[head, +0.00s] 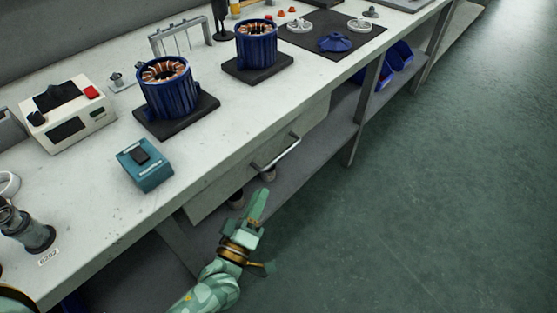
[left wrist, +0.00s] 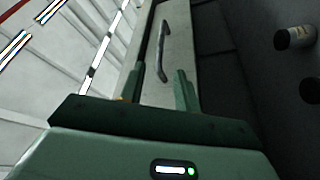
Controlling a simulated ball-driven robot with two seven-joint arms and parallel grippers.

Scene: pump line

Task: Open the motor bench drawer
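The motor bench drawer (head: 225,188) is under the bench top, its front flush with the bench and apparently shut. Its metal bar handle (head: 275,155) is on the front. In the left wrist view the handle (left wrist: 162,52) stands upright in the picture, ahead of and between the fingers. My left gripper (head: 258,205) is below and in front of the handle, apart from it. In the left wrist view my left gripper (left wrist: 159,85) is open, with nothing between its two fingers. My right gripper does not show.
The bench top (head: 240,110) holds two blue motor housings (head: 168,90) on dark plates, a white device with a red button (head: 68,115) and a teal box (head: 145,165). A lower shelf (head: 310,140) runs under the drawer. The green floor (head: 430,200) at right is clear.

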